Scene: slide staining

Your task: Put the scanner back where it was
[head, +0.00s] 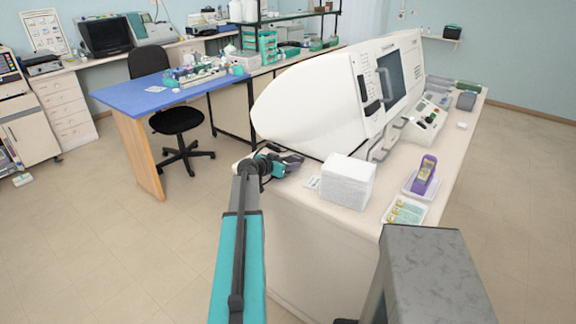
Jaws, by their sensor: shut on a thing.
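My arm reaches over to the near left corner of the white bench. My gripper (283,164) is at its end, low over the bench top, left of the white stack of wipes. It is shut on a small dark thing, which looks like the handheld scanner (292,160). The fingers and the scanner are dark and small here, so their outlines run together. I cannot tell whether the scanner touches the bench top.
A big white machine (312,108) stands right behind my gripper. A white stack (347,182), a purple holder (425,174) in a white tray and a tray of yellow-green items (404,214) stand to the right. A blue table (150,95) is at back left.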

